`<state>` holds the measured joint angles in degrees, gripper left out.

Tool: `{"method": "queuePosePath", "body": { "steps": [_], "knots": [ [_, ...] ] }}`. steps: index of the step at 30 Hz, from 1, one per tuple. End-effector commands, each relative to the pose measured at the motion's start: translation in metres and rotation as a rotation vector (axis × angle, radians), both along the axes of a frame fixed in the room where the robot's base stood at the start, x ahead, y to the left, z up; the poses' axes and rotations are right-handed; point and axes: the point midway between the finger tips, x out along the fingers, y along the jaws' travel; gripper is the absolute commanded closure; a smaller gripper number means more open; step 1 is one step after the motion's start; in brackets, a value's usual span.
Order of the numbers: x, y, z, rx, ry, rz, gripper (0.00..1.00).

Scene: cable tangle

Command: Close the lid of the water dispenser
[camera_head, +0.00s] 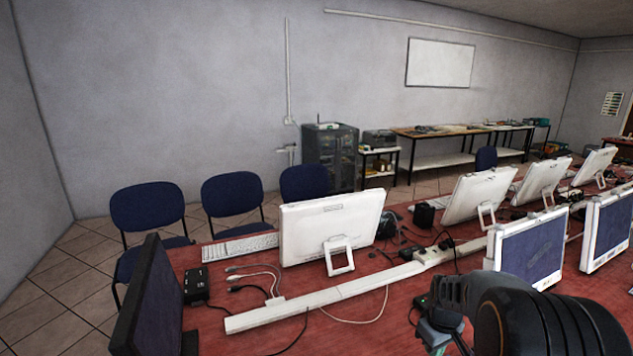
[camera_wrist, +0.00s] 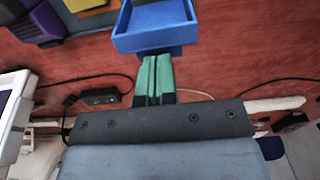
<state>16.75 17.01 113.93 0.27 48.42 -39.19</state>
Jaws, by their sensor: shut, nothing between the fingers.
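I cannot make out a water dispenser or its lid for certain in either view. In the wrist view, a blue open box-like thing (camera_wrist: 155,40) lies just beyond my gripper's fingertips; whether it belongs to the dispenser I cannot tell. My gripper (camera_wrist: 157,60) has green fingers that are shut together, with nothing between them. The fingertips appear close to the blue thing's near edge; whether they touch it is unclear. In the head view, my gripper is at the lower right, partly hidden by my arm.
A red table (camera_head: 360,310) holds several white monitors (camera_head: 332,225), a cable trunking (camera_head: 340,290), loose cables and a black box (camera_head: 197,285). A purple thing (camera_wrist: 40,25) and a yellow thing (camera_wrist: 87,4) lie beside the blue one. Blue chairs (camera_head: 147,207) stand behind.

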Motion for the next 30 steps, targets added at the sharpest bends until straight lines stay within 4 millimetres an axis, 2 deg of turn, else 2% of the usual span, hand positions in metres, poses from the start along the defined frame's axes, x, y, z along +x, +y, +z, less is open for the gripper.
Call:
{"method": "queuePosePath", "body": {
  "steps": [1,30],
  "knots": [
    [-0.008,-0.003,-0.024,-0.001,0.02,-0.001,1.0],
    [-0.045,-0.019,-0.02,-0.003,0.019,-0.001,1.0]
  ]
}}
